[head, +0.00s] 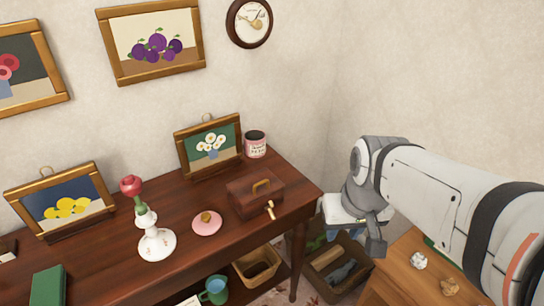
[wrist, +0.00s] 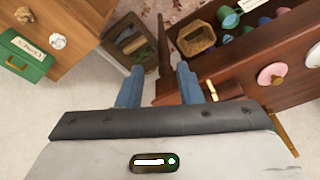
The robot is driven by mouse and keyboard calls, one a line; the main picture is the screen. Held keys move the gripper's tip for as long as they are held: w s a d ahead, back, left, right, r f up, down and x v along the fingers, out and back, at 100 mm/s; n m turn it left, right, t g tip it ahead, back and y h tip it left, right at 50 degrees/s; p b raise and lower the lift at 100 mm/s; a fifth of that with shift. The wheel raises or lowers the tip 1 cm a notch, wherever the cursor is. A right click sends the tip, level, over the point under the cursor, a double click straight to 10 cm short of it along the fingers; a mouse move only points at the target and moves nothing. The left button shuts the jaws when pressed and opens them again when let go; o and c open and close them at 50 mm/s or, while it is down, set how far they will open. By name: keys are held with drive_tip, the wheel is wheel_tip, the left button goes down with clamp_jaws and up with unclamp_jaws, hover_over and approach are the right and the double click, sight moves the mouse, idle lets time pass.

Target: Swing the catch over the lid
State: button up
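A brown wooden box (head: 252,194) with a brass handle on its lid stands on the dark wooden table (head: 185,215), near its right end. A brass catch (head: 270,210) sticks out at the box's front. In the wrist view a brass piece, seemingly the catch (wrist: 211,90), shows just right of my right finger, and my gripper's body hides much of the box. My gripper (wrist: 158,82) is open and empty, its two blue fingers well apart. In the head view my gripper (head: 345,234) is beyond the table's right end, apart from the box.
A pink saucer (head: 207,227), a white vase (head: 156,242) with a red flower, a mug (head: 255,145) and framed pictures stand on the table. A basket (head: 256,268) sits on its lower shelf. A wooden crate (head: 335,272) and a cabinet (head: 405,270) are at the right.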

sight(271, 212)
drive_tip(key=w+a+f+n+y+b, duration=0.1)
drive_tip(key=w+a+f+n+b, duration=0.1)
drive_tip(key=w+a+f+b, duration=0.2)
drive_tip(key=w+a+f+n+y+b, duration=0.1)
drive_tip(key=w+a+f+n+b, duration=0.1)
drive_tip(key=w+a+f+b, duration=0.2)
drive_tip(key=w+a+f+n+y+b, duration=0.1)
drive_tip(key=w+a+f+n+b, duration=0.2)
drive_tip(key=w+a+f+b, duration=0.2)
drive_tip(key=shift+w+f+y+b, duration=0.15)
drive_tip(key=shift+w+f+b, duration=0.05)
drive_tip(key=shift+w+b, duration=0.5)
drive_tip(key=shift+w+f+y+b, duration=0.1)
drive_tip(key=shift+w+f+b, duration=0.15)
drive_tip(key=shift+w+b, duration=0.4)
drive_tip(key=shift+w+f+y+b, duration=0.2)
drive_tip(key=shift+w+b, duration=0.35)
drive_tip(key=shift+w, duration=0.3)
clamp_jaws()
